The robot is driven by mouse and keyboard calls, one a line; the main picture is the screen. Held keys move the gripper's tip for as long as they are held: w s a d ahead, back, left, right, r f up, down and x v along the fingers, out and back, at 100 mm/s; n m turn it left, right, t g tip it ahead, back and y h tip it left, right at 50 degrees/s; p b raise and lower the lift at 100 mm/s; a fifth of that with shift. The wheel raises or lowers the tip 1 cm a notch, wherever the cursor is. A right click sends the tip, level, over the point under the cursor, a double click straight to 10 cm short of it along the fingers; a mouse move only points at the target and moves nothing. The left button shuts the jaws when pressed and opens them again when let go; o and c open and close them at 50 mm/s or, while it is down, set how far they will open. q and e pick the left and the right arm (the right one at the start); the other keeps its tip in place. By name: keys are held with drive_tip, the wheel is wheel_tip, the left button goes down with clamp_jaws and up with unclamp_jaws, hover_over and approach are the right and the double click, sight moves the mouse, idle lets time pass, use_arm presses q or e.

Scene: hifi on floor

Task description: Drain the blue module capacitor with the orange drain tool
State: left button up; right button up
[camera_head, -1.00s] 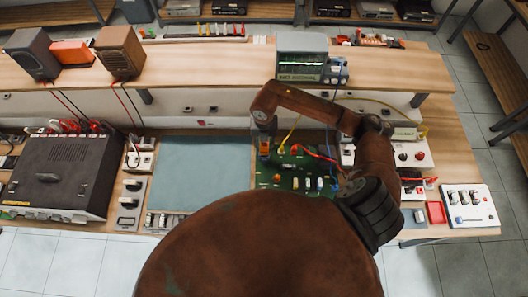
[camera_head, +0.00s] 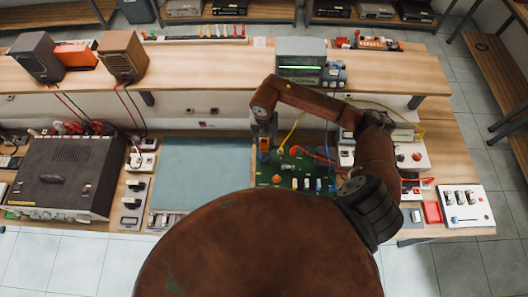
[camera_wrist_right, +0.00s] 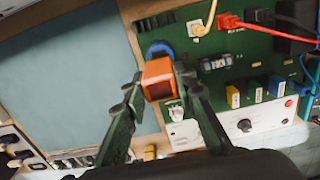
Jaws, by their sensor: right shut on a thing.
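My right gripper (camera_head: 264,138) is shut on the orange drain tool (camera_head: 264,145), over the left end of the green circuit board (camera_head: 290,184). In the right wrist view, the gripper (camera_wrist_right: 158,82) has a finger on each side of the orange block (camera_wrist_right: 158,75). A round blue part (camera_wrist_right: 157,49), which looks like the blue capacitor, shows just beyond the tool at the board's edge. It also shows below the tool in the head view (camera_head: 263,157). The tool partly covers it, so I cannot tell whether they touch. My left gripper is not in view.
A blue-grey mat (camera_head: 203,175) lies left of the board, with a dark hifi unit (camera_head: 65,175) beyond it. Yellow, red and blue cables (camera_head: 318,155) run over the board. An oscilloscope (camera_head: 302,61) stands on the shelf behind. A white switch panel (camera_head: 466,208) lies at right.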

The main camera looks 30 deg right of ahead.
drive_tip(key=shift+r+p, duration=1.1)
drive_tip(key=shift+r, duration=1)
drive_tip(key=shift+f, duration=0.1)
